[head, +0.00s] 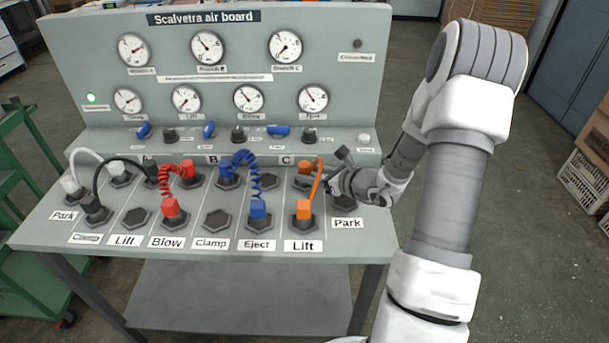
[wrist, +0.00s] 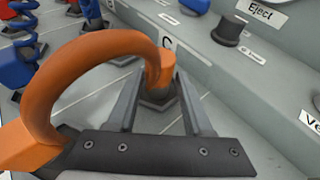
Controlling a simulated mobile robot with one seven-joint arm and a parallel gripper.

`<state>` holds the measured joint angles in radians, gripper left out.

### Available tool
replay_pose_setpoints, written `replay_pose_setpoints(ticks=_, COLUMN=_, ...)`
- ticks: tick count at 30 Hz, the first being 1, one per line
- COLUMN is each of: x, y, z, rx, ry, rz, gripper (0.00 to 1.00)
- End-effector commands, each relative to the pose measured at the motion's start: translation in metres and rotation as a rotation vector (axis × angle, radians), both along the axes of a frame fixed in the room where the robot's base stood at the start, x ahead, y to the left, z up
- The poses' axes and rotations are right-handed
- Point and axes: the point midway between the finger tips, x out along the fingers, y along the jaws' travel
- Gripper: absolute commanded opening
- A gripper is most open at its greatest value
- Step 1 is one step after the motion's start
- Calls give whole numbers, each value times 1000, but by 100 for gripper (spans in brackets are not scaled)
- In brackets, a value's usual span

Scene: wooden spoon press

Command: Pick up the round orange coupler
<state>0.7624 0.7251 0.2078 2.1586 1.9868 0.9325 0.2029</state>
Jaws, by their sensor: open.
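An orange coiled-free hose joins two orange couplers on the air board. The coupler at the back row, beside the letter C, looks rounded in the wrist view (wrist: 161,72) and shows in the head view (head: 305,168). The other, a blocky orange coupler (head: 303,209), sits in the front socket labelled Lift; it also shows in the wrist view (wrist: 22,147). My gripper (head: 331,174) is open at the right of the back coupler. In the wrist view its two fingers (wrist: 160,92) reach along either side of that coupler; whether they touch it I cannot tell.
The orange hose (wrist: 95,48) arches close over the left side of my gripper. Blue (head: 241,170) and red (head: 172,180) coiled hoses stand to the left. The raised panel with switches and gauges (head: 283,47) rises behind. An empty Park socket (head: 345,201) lies at the right.

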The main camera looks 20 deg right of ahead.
Motion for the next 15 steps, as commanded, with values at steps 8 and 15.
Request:
replay_pose_setpoints(ticks=8, x=17, y=9, z=-7, rx=0, ry=-1, rz=2, gripper=51)
replay_pose_setpoints(ticks=15, x=45, y=23, z=-18, rx=1, ry=-1, rz=1, gripper=51)
